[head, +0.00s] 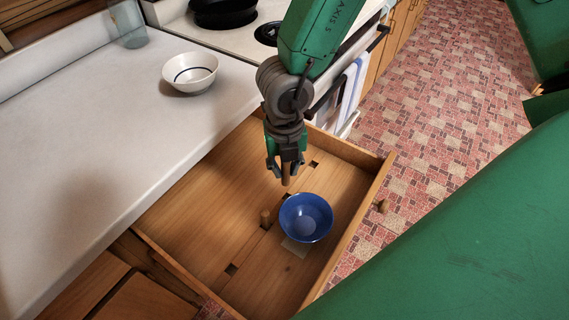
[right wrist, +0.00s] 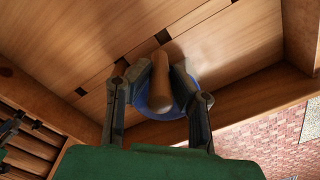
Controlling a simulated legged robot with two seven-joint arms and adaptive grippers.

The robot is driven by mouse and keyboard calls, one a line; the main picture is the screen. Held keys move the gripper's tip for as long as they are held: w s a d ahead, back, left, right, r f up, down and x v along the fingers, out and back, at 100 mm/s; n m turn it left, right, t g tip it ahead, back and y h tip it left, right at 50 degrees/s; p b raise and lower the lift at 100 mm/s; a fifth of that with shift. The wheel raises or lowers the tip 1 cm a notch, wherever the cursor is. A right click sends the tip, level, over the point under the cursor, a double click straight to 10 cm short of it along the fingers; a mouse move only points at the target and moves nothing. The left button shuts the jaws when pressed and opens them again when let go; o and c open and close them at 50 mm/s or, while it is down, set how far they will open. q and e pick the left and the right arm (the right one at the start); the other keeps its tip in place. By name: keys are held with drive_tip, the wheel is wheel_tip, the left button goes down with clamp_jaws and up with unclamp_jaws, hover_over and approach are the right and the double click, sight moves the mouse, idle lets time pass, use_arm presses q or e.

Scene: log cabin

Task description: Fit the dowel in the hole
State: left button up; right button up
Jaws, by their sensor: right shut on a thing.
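My right gripper (head: 286,168) hangs over the open wooden drawer (head: 190,222), shut on a wooden dowel (head: 286,181) that points down. In the right wrist view the held dowel (right wrist: 160,88) sits between the two fingers. Small square dark holes are cut in the drawer floor: one hole (head: 314,163) is behind the gripper, and another hole (head: 232,269) is toward the front left. One more dark hole (head: 286,196) is just below the held dowel, beside the blue bowl. A second dowel (head: 266,217) stands in the drawer floor. My left gripper is not in view.
A blue bowl (head: 306,218) stands in the drawer, close to the held dowel and the standing one. A white bowl (head: 190,72) and a glass jar (head: 128,24) are on the white counter (head: 110,130). A stove with black pans (head: 222,12) is behind.

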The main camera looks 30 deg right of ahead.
drive_tip(key=shift+d, duration=0.35)
drive_tip(key=shift+p, duration=0.4)
idle(0.8)
drive_tip(key=shift+f+b, duration=3.65)
drive_tip(key=shift+f, duration=0.9)
drive_tip(key=o, duration=0.9)
drive_tip(key=shift+r, duration=0.1)
